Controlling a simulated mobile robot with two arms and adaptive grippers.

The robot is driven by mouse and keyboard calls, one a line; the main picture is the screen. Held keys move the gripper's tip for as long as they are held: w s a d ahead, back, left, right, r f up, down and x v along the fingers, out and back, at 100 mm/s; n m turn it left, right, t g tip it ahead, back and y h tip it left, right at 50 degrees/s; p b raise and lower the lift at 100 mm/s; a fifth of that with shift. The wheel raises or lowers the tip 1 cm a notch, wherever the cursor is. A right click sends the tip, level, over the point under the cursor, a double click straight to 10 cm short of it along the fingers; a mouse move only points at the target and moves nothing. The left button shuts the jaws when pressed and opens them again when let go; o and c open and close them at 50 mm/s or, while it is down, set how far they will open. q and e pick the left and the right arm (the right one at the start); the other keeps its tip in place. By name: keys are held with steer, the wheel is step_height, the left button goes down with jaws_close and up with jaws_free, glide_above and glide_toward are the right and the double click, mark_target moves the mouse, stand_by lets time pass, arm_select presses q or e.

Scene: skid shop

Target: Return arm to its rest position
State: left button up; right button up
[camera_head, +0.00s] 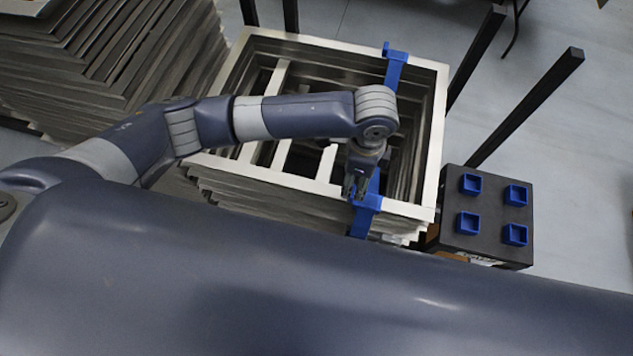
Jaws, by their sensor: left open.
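My left arm (290,117) reaches in from the left over a stack of metal frames. My left gripper (356,186) points down near the front edge of the stack, beside a blue clamp-like piece (369,203) on the front rail. The gripper is open; nothing shows between its fingers, which are small and dark here. I cannot tell whether it touches the blue piece. A second blue piece (396,62) sits on the back rail. My right gripper is out of the picture.
The metal frame stack (440,110) has an open, slatted middle. A black box (490,225) with several blue square cups stands to its right. Dark posts (530,105) rise at the back right. More stacked metal (130,60) fills the upper left. Grey floor (590,150) is clear at right.

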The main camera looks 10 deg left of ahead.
arm_select(q)
steer(key=shift+r, duration=0.65)
